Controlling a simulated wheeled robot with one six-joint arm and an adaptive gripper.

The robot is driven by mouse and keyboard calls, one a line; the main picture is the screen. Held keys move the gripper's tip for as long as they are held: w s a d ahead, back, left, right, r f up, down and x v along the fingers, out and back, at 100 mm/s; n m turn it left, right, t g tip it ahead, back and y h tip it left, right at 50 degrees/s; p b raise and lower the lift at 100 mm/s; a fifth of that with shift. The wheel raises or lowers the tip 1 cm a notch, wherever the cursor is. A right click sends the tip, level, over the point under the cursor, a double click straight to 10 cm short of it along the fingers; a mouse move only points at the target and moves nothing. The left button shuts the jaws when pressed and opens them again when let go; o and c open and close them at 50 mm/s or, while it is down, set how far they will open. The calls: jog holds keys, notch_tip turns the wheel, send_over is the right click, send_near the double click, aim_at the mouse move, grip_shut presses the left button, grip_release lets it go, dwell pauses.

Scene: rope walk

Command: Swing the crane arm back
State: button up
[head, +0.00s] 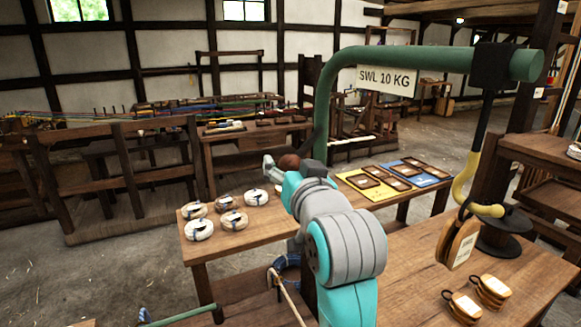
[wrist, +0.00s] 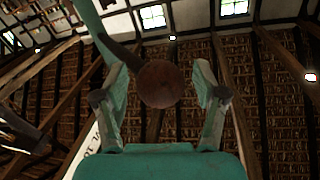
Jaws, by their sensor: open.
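The green crane arm (head: 431,58) stretches across the upper right of the head view, bent down at its left end. A sign reading SWL 10 KG (head: 386,81) hangs on it. At its right end a yellow hook (head: 470,196) holds a wooden block (head: 457,240) above the right table. My gripper (head: 290,165) is near the crane's lower left end. In the wrist view my gripper (wrist: 160,85) is open, with a round brown knob (wrist: 160,84) between its fingers. A dark rod joins the knob to the green tube (wrist: 93,30). I cannot tell whether the fingers touch the knob.
Coils of rope (head: 235,219) lie on the middle table (head: 208,248). Yellow and blue mats (head: 421,177) with wooden pieces lie at its right. More wooden blocks (head: 494,286) sit on the right table (head: 415,262), beside a dark post. Open floor (head: 90,262) shows at left.

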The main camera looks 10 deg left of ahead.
grip_shut()
jog(key=shift+s+d, duration=0.1)
jog(key=shift+d, duration=0.5)
jog(key=w+d, duration=0.3)
jog(key=d, duration=1.2)
jog(key=shift+d, duration=0.3)
grip_release()
